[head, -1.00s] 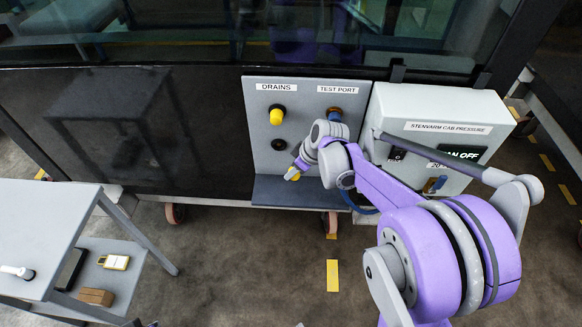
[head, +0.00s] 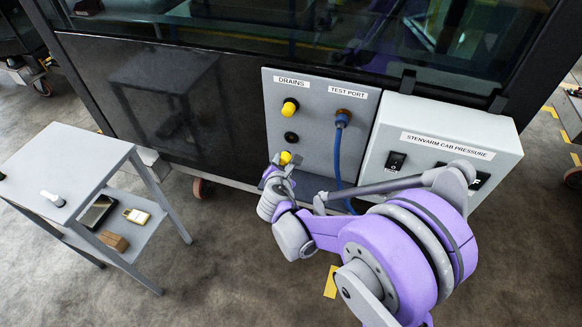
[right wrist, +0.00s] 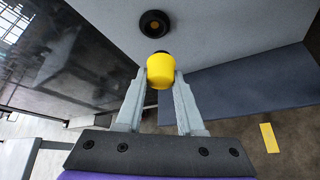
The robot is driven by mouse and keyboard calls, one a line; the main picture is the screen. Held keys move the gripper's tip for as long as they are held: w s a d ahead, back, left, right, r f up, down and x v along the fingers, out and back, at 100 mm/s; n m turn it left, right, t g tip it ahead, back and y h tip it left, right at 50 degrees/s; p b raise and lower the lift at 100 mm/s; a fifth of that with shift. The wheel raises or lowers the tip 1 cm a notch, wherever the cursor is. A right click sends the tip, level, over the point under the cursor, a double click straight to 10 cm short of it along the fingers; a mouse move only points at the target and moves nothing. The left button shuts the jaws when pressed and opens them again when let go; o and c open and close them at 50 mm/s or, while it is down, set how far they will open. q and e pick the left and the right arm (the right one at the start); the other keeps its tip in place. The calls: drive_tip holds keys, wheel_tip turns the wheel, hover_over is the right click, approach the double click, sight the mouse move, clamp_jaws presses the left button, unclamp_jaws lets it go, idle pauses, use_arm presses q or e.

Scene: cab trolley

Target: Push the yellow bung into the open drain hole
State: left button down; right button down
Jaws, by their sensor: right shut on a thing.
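The yellow bung (right wrist: 160,72) is between the fingertips of my right gripper (right wrist: 160,85), which is shut on it. In the head view the bung (head: 285,158) shows just beyond the right gripper (head: 282,164), in front of the lower part of the grey panel. The open drain hole (head: 291,137) is a dark ring under the upper yellow bung, a little above the held one. In the right wrist view the hole (right wrist: 155,23) lies just above the bung, and the bung is apart from it. My left gripper is not seen.
Another yellow bung (head: 289,107) sits in the upper drain. A blue hose (head: 337,155) hangs from the test port (head: 342,119) to the right. A ledge (right wrist: 235,95) juts out below the panel. A grey pressure box (head: 450,145) stands right; a trolley (head: 125,150) stands left.

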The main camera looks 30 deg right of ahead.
sight(286, 152)
drive_tip(key=shift+w+a+r+n+t, duration=0.1)
drive_tip(key=shift+a+r+n+t, duration=0.1)
drive_tip(key=shift+a+n+t, duration=0.15)
drive_tip(key=shift+w, duration=0.1)
drive_tip(key=shift+w+d, duration=1.85)
drive_tip(key=shift+d, duration=0.3)
drive_tip(key=shift+f, duration=0.1)
idle(1.0)
drive_tip(key=shift+w+d+b, duration=0.3)
drive_tip(key=shift+d+b, duration=0.05)
idle(0.5)
drive_tip(key=shift+c, duration=2.2)
unclamp_jaws()
